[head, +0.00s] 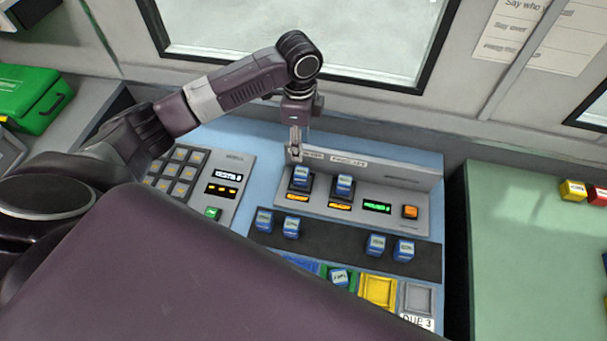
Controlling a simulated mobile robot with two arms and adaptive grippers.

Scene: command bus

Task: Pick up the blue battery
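Several small blue blocks with white labels are in view, and I cannot tell which is the blue battery. One blue block (301,178) sits in the left slot of the grey console, and another blue block (344,186) sits in the slot to its right. My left gripper (295,155) points down just above and behind the left-slot block, with no clear hold on it. Its fingers are small and seen nearly edge-on, so their opening is unclear. My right gripper is not in view.
More blue blocks (291,228) stand on a dark strip (334,240) in front of the console. Coloured trays, one yellow (378,290), lie nearer. A keypad panel (180,178) is left. A green case (35,98) is far left, and a green table (530,230) is right.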

